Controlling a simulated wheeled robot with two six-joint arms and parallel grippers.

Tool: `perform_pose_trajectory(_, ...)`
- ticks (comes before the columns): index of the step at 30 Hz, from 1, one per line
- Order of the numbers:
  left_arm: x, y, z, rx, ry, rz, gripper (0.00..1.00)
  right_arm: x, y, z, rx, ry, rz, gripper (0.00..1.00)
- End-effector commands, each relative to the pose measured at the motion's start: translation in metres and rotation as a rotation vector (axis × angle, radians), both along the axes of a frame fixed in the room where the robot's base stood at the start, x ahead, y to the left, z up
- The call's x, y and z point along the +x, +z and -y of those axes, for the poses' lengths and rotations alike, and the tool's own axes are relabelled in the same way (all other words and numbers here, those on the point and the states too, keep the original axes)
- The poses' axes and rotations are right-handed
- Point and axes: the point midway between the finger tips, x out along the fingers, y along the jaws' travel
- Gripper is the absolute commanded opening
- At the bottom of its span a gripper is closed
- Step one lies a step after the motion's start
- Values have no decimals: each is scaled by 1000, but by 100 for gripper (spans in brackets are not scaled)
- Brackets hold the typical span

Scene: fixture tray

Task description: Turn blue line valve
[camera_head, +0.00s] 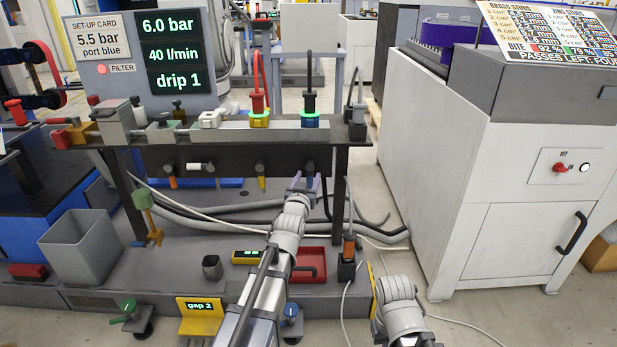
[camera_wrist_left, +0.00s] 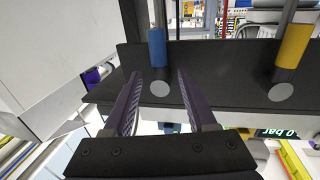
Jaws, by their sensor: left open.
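The blue line valve (camera_head: 310,172) hangs under the black rail at the right, a small dark stem with a blue sleeve. In the left wrist view its blue sleeve (camera_wrist_left: 156,47) shows just past my fingertips, roughly centred between them. My left gripper (camera_head: 306,182) is just below and in front of it in the head view. Its two purple fingers (camera_wrist_left: 159,76) are apart with nothing between them. Whether the fingers touch the sleeve I cannot tell. My right gripper is not in view; only part of an arm shows at the lower right.
A yellow valve (camera_head: 261,181) hangs left of the blue one, with an orange valve (camera_head: 171,178) farther left. The black rail (camera_head: 225,153) runs just above them. A setup card (camera_head: 101,38) reads 5.5 bar, port blue; the display (camera_head: 171,25) reads 6.0 bar. Hoses lie behind.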

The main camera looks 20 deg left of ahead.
Motion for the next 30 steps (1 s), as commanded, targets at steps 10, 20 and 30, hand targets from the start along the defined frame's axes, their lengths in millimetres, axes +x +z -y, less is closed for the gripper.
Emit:
perform_pose_trajectory(10, 14, 0, -1, 0, 0, 0, 57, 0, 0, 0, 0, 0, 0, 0)
perform_pose_trajectory(20, 14, 0, -1, 0, 0, 0, 24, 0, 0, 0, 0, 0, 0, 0)
perform_pose_trajectory(30, 14, 0, -1, 0, 0, 0, 0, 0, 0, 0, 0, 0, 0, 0)
